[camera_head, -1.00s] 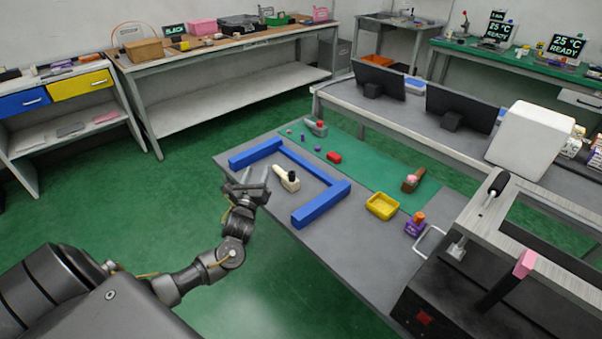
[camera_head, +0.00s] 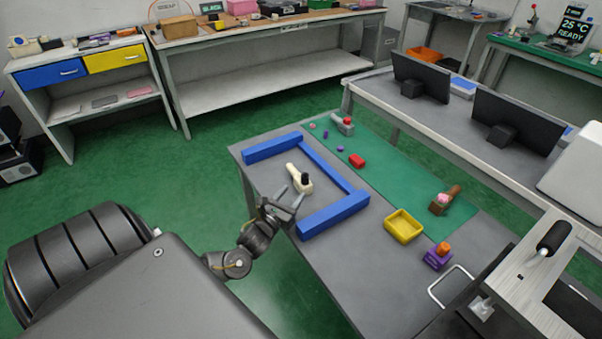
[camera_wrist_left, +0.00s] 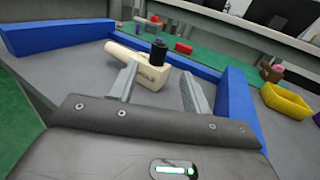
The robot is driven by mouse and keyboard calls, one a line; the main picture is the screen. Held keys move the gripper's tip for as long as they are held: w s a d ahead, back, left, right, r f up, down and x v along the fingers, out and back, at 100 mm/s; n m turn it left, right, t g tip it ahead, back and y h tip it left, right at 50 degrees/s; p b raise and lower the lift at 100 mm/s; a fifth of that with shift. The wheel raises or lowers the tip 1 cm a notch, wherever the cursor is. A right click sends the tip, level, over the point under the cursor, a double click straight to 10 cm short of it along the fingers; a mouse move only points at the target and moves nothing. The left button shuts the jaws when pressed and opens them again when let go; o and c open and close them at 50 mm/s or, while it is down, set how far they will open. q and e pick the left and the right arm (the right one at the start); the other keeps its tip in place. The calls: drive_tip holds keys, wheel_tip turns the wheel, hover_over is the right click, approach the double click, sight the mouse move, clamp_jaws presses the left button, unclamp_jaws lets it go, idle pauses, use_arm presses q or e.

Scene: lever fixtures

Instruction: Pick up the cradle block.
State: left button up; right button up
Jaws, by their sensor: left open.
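The cradle block seems to be the cream block (camera_head: 300,179) with a black knob on top. It lies on the grey table inside the blue frame (camera_head: 334,213). My left gripper (camera_head: 293,195) is open at the table's left edge, on the near side of the block. In the wrist view its two fingers point toward the block, one on each side of its near end. Nothing is held between them. My right gripper is not in view.
The blue frame has bars on three sides and opens toward my left arm. A red block (camera_head: 357,160), a yellow tray (camera_head: 404,226), a purple block (camera_head: 437,258) and a brown piece (camera_head: 440,204) sit to the right. Monitors stand on the bench behind.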

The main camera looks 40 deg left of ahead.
sight(303, 180)
use_arm(q)
drive_tip(key=w, duration=0.3)
drive_tip(key=shift+w+a, duration=0.35)
drive_tip(key=shift+w+a+r, duration=0.1)
drive_tip(key=shift+w+a, duration=0.1)
drive_tip(key=shift+w, duration=0.7)
drive_tip(key=shift+w+a, duration=0.15)
drive_tip(key=shift+w, duration=0.75)
drive_tip(key=shift+w+a+r, duration=0.1)
drive_tip(key=shift+w+a, duration=0.1)
drive_tip(key=shift+w, duration=0.7)
clamp_jaws()
